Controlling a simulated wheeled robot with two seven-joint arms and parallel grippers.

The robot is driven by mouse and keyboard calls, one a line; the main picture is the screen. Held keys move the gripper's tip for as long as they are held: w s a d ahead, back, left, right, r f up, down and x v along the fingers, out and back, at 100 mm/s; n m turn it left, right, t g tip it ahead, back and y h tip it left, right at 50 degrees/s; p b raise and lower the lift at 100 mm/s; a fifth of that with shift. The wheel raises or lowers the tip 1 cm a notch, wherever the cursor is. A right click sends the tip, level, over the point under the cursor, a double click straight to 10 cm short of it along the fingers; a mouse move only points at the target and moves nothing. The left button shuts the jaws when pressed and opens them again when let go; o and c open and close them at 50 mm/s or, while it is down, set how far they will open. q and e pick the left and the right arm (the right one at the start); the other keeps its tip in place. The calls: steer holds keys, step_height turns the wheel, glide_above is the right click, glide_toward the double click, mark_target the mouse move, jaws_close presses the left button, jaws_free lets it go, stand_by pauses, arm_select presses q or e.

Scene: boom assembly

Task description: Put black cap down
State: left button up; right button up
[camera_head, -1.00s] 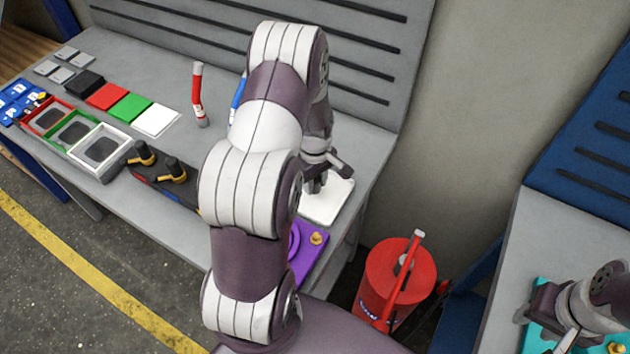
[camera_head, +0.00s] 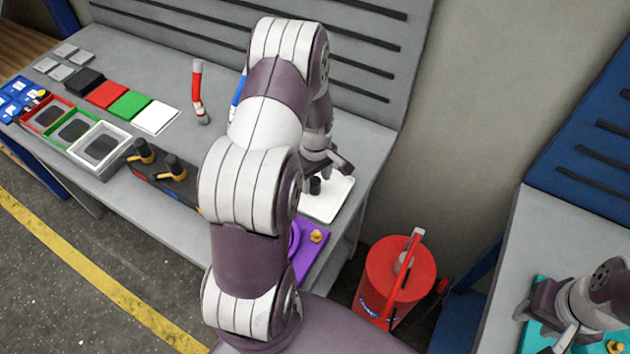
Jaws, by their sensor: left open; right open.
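The small black cap (camera_head: 315,186) stands on the left part of the white plate (camera_head: 330,204), at the right end of the grey workbench. My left gripper (camera_head: 327,167) is open just above the cap. My own arm hides part of this area, and I cannot tell whether a finger still touches the cap. My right gripper (camera_head: 544,324) is open over a teal plate (camera_head: 537,340) on the right-hand table, with nothing seen between its fingers.
A purple plate (camera_head: 313,248) with a yellow part lies in front of the white plate. A red canister (camera_head: 378,275) stands on the floor between the tables.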

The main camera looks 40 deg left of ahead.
mark_target(317, 182)
arm_select(q)
step_height(317, 182, up, 11)
steer(key=b, duration=0.1)
steer(key=s+d+r+m, duration=0.1)
steer(key=s+d+m, duration=0.4)
steer(key=d+m, duration=0.2)
steer(key=s+d+r+m+t, duration=0.1)
steer(key=s+d+m, duration=0.4)
steer(key=d+m, duration=0.2)
steer(key=shift+s+d+r+m, duration=0.15)
steer(key=shift+d+m, duration=0.2)
steer(key=shift+m, duration=0.15)
